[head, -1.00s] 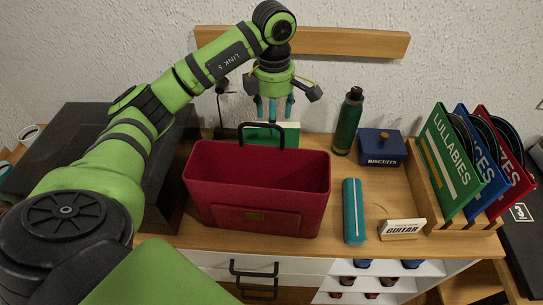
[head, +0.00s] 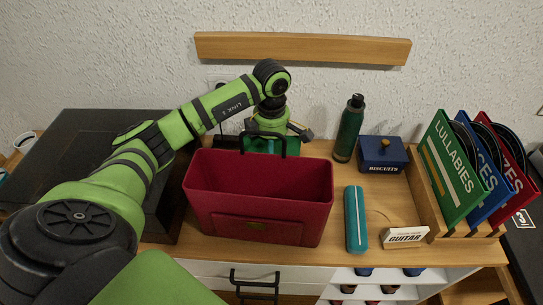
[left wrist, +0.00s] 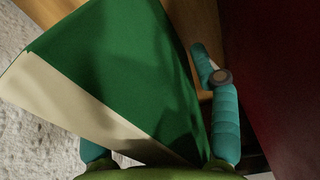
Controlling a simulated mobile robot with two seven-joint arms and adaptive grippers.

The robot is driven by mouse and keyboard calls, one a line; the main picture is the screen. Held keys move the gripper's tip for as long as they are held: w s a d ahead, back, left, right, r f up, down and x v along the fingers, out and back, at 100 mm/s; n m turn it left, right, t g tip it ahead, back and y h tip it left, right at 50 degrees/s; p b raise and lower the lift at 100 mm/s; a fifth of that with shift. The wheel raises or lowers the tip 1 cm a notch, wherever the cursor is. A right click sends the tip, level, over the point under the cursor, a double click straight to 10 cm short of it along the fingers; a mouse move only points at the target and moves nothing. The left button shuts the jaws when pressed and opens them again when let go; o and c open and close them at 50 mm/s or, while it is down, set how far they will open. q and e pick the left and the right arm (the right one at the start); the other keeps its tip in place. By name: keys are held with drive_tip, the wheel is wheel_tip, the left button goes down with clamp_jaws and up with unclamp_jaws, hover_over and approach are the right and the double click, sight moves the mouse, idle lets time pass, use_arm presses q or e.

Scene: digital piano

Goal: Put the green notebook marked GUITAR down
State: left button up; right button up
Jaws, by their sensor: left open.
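A green notebook (left wrist: 120,65) with a cream band stands behind the red bag, seen from above in the left wrist view. In the head view only a green strip of it (head: 292,146) shows behind the bag's handle; no marking is readable. My left gripper (left wrist: 155,115) is open, with its teal fingers on either side of the notebook. In the head view my left gripper (head: 268,138) is low behind the bag, its fingers hidden. A white sign reading GUITAR (head: 404,236) stands at the front right of the table. My right gripper is not in view.
The red bag (head: 258,228) stands close in front of my left gripper. A teal case (head: 355,218), a green bottle (head: 348,130) and a blue BISCUITS box (head: 383,156) are to its right. A wooden rack (head: 428,205) holds upright folders.

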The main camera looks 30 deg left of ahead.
use_arm(q)
clamp_jaws()
drive_tip(key=shift+r, duration=0.15)
